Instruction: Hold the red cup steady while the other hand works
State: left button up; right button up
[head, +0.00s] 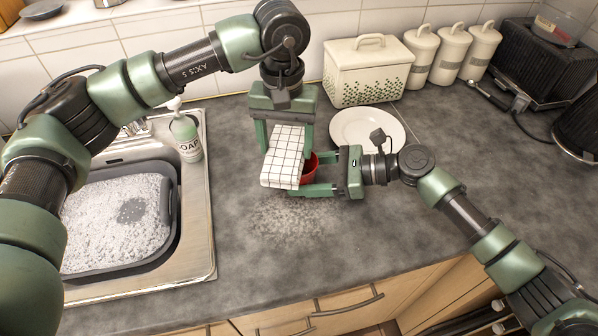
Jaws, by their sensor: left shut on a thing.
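The red cup (310,170) stands on the grey counter, mostly hidden behind a white cloth with a black grid (283,158). My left gripper (283,138) points down from above and is shut on the cloth, which hangs over the left side of the cup. My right gripper (318,173) comes in from the right, low over the counter, with one finger on the far side of the cup and one on the near side. The cloth hides part of the cup and fingertips, so I cannot tell whether both fingers press on it.
A speckled wet-looking patch (293,217) lies in front of the cup. A white plate (367,129) lies behind my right gripper. The sink at left holds a grey basin (168,205) of suds; a soap bottle (186,137) stands by it. Canisters and a bread box (368,72) line the wall.

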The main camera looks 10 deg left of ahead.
pick_arm(q)
jog(key=shift+w+f, duration=0.1)
jog(key=shift+w, duration=1.25)
jog(key=shift+s, duration=0.1)
jog(key=shift+s, duration=1.3)
jog(key=shift+s, duration=1.4)
jog(key=shift+w, duration=1.4)
